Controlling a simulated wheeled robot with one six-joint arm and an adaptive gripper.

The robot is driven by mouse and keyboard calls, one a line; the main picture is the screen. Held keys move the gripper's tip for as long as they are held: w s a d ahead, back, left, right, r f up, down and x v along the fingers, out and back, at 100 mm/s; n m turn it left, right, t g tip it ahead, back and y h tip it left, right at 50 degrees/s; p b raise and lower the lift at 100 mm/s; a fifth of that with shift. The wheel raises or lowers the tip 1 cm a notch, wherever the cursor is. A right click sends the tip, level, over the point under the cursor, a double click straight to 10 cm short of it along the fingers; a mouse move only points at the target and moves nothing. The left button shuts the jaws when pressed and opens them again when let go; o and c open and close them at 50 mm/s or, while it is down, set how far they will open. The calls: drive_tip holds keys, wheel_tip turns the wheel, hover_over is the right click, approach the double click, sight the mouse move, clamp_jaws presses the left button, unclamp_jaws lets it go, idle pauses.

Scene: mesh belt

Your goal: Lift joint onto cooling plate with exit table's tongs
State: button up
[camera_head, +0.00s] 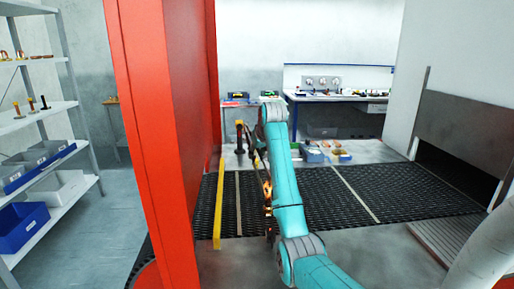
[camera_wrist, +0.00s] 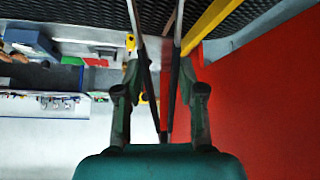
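In the wrist view my gripper (camera_wrist: 160,78) has its two fingers against the outer sides of the tongs (camera_wrist: 147,80). The tongs are two long dark arms that meet near my palm and spread towards the top of the picture, where their tips run out of view. In the head view my teal arm hides most of the gripper and tongs. Small orange patches (camera_head: 267,188) show at the arm's left edge; I cannot tell whether they are the joint. I cannot make out the cooling plate for certain.
The dark mesh belt (camera_head: 338,205) crosses the floor area, with a yellow bar (camera_head: 218,205) at its left. A tall red panel (camera_head: 168,130) stands close on the left. A pale table (camera_head: 368,152) with small items lies beyond. A shelf rack (camera_head: 42,108) stands far left.

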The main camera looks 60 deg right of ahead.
drive_tip(key=shift+f, duration=2.95)
clamp_jaws()
wheel_tip(320, 180, up, 12)
